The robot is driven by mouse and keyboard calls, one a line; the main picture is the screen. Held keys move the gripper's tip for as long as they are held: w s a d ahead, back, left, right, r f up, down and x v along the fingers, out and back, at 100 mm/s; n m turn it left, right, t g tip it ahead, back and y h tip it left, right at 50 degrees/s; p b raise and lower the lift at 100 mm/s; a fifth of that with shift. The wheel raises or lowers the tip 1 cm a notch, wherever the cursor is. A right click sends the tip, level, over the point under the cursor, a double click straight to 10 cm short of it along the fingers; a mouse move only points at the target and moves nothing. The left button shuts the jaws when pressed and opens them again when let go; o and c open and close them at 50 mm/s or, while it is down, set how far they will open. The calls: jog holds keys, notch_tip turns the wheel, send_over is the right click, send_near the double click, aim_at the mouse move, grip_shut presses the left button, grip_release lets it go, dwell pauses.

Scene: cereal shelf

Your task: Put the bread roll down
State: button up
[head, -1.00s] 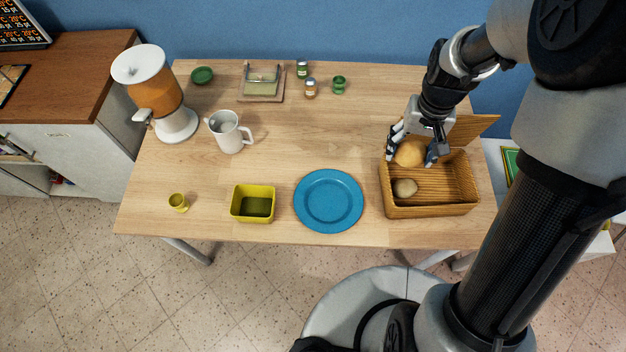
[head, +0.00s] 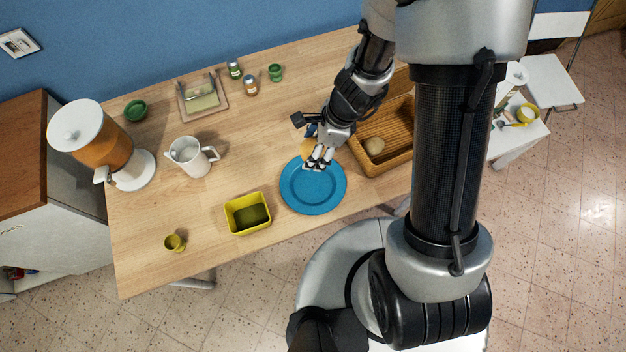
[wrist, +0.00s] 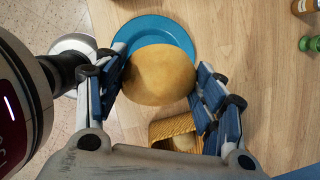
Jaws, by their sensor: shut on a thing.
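My gripper (head: 319,157) is shut on the bread roll (wrist: 158,75), a round golden-brown roll that fills the space between the blue finger pads in the wrist view. In the head view only a sliver of the roll (head: 306,148) shows behind the fingers. The gripper is over the back edge of the blue plate (head: 313,190), which lies flat and empty on the table. The plate also shows behind the roll in the wrist view (wrist: 150,28). I cannot tell how high the roll is above it.
A wooden bread box (head: 398,150) with another roll (head: 374,146) stands right of the plate. A yellow bin (head: 246,213) is to its left. A white pitcher (head: 192,157), juice dispenser (head: 98,142) and green cup (head: 175,243) stand further left. Jars (head: 250,85) are at the back.

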notch_tip(320, 180, down, 20)
jog(key=b, duration=1.3)
jog(key=shift+f, duration=0.2)
jog(key=o, duration=1.1)
jog(key=shift+c, duration=0.2)
jog(key=shift+r, duration=0.15)
